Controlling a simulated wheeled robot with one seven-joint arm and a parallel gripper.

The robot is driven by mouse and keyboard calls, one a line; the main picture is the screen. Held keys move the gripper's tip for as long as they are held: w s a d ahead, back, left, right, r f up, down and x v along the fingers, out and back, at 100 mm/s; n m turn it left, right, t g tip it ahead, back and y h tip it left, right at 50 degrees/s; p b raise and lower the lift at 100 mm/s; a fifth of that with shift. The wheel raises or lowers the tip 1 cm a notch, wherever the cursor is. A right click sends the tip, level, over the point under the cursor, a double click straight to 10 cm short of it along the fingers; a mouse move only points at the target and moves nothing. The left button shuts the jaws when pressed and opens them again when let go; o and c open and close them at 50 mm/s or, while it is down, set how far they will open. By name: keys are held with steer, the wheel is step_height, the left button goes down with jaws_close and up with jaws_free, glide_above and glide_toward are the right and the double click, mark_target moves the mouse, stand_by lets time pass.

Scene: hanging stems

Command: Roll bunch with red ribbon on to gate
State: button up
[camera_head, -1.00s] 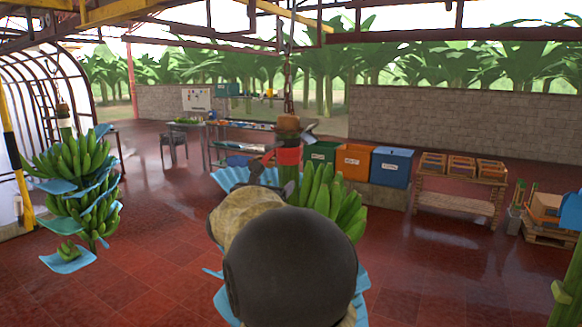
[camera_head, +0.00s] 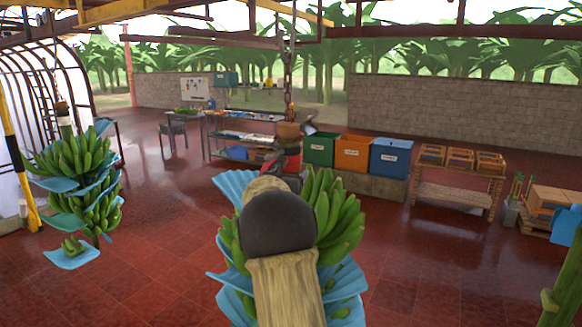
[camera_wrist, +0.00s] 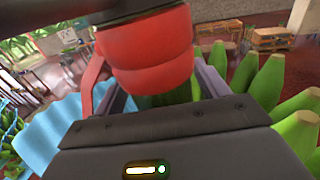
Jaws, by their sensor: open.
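The bunch with the red ribbon (camera_head: 340,215) hangs from a chain in the middle of the head view, with green bananas and blue sheets. The red ribbon (camera_wrist: 150,55) is wrapped on its stem and fills the top middle of the wrist view. My gripper (camera_wrist: 157,97) is open, with a finger on each side of the stem, just below the ribbon. Whether the fingers touch the stem I cannot tell. My arm hides the middle of the bunch in the head view. An arched metal frame (camera_head: 42,95), possibly the gate, stands at the far left.
Another bunch with blue sheets (camera_head: 80,190) hangs at the left, near a yellow and black post (camera_head: 15,150). Behind are a table (camera_head: 240,135), green, orange and blue bins (camera_head: 352,153), and a wooden bench (camera_head: 455,190). The red floor between is mostly clear.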

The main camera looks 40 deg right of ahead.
steer(key=shift+x, duration=0.85)
steer(key=c, duration=1.3)
steer(key=shift+c, duration=0.2)
steer(key=shift+w+a, duration=0.1)
steer(key=shift+a, duration=0.05)
